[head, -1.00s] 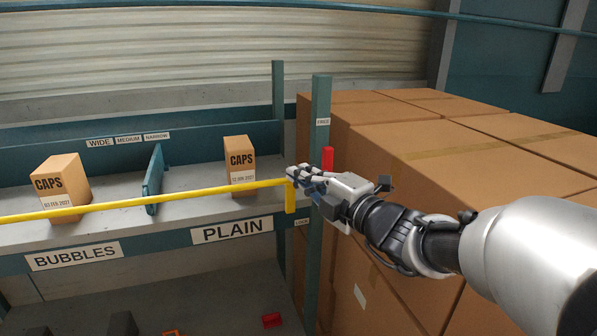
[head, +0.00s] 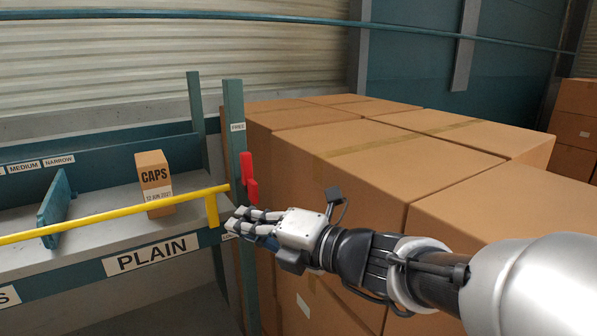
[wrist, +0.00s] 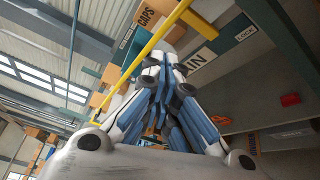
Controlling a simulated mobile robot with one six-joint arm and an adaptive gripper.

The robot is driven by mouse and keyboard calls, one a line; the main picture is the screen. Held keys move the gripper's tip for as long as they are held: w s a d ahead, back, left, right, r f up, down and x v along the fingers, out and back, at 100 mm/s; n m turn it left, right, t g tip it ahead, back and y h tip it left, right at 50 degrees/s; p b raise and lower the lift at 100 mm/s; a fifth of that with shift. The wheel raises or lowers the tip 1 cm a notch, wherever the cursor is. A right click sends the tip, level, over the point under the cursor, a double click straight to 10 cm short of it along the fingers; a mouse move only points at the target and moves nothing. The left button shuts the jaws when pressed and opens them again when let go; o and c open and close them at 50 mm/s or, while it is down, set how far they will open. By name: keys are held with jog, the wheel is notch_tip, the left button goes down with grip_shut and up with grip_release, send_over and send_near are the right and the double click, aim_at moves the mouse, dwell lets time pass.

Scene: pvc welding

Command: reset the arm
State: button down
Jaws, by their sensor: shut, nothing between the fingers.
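My gripper (head: 248,224) is shut and empty, at the right end of the shelf by the teal post. In the head view its fingers point left, just below and right of the yellow bar's bent end, apparently apart from it. In the wrist view my gripper (wrist: 160,85) shows its blue and white fingers drawn together, with nothing between them. The yellow bar (head: 110,214) runs across the front of the shelf; it also shows in the wrist view (wrist: 150,48). A red handle (head: 248,178) is on the post, under the FREE label.
A CAPS box (head: 154,183) stands on the shelf (head: 100,212) behind the bar, above the PLAIN label (head: 151,255). A teal divider (head: 56,208) stands left of it. Large cardboard boxes (head: 400,160) are stacked behind and right of my arm. A red item (wrist: 290,100) lies lower down.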

jog(key=s+d+f+n+g+h+b, duration=0.2)
jog(key=s+d+f+n+h+b, duration=0.15)
jog(key=s+f+n+b, duration=0.65)
jog(key=s+d+f+n+g+h+b, duration=0.35)
jog(key=s+f+n, duration=0.25)
jog(key=f+n, duration=0.8)
jog(key=s+d+f+n+h+b, duration=0.3)
jog(key=d+f+n+b, duration=0.2)
jog(key=d+f+n, duration=0.2)
jog(key=s+d+f+n+t+h+b, duration=0.1)
jog(key=s+d+f+n+h+b, duration=0.3)
jog(key=d+f, duration=0.7)
jog(key=n+b, duration=0.2)
jog(key=n, duration=0.1)
jog(key=shift+f, duration=0.2)
jog(key=shift+a+t, duration=0.15)
jog(key=shift+t, duration=0.1)
